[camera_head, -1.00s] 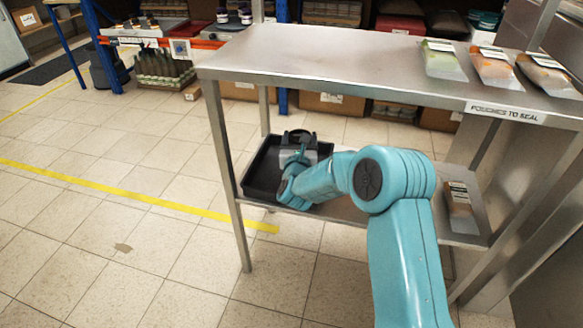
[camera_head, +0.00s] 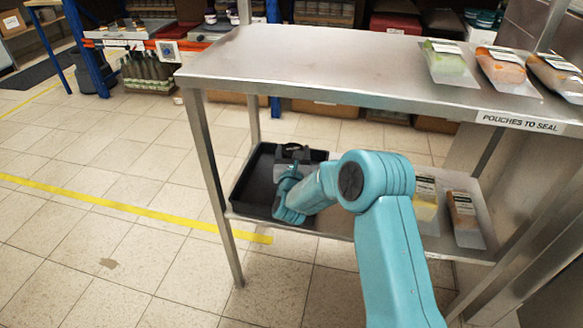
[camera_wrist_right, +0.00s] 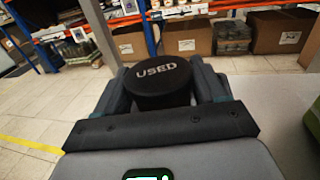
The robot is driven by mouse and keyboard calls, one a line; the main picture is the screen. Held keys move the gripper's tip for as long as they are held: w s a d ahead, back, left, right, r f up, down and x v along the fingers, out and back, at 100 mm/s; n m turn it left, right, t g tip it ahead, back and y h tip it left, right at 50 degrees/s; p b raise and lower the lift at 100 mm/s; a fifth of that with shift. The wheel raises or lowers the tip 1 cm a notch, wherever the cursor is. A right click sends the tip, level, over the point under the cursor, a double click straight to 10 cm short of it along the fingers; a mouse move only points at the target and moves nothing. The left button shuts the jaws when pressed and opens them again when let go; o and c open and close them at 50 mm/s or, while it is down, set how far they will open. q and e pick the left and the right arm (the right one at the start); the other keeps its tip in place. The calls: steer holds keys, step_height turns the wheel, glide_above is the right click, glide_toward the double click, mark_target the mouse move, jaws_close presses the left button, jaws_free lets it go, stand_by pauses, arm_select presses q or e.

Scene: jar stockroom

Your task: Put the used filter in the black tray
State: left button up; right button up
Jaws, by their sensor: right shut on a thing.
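The used filter is a black round piece marked USED (camera_wrist_right: 160,82), held between the two fingers in the right wrist view. In the head view only its dark top (camera_head: 294,151) shows beyond my wrist. My right gripper (camera_head: 292,162) is shut on it, over the back part of the black tray (camera_head: 250,190). The tray is on the lower shelf of the metal table, at its left end. I cannot tell whether the filter touches the tray floor. My left gripper is not in view.
The metal table top (camera_head: 330,62) overhangs the lower shelf, with several pouches at its right end. Two pouches, one yellow (camera_head: 424,204) and one brown (camera_head: 465,212), lie on the lower shelf right of my arm. A table leg (camera_head: 212,190) stands left of the tray.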

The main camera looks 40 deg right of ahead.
step_height(320, 180, down, 4)
steer(key=shift+r+b, duration=0.1)
steer(key=shift+b, duration=0.45)
steer(key=shift+r, duration=0.1)
steer(key=shift+f, duration=0.2)
steer(key=o, duration=1.1)
steer(key=shift+o, duration=0.2)
steer(key=shift+r, duration=0.1)
steer(key=shift+r, duration=0.25)
steer(key=p+v, duration=0.1)
steer(key=v, duration=0.5)
steer(key=p+v, duration=0.1)
steer(key=v, duration=0.5)
steer(key=shift+a+f, duration=0.1)
steer(key=shift+f, duration=0.1)
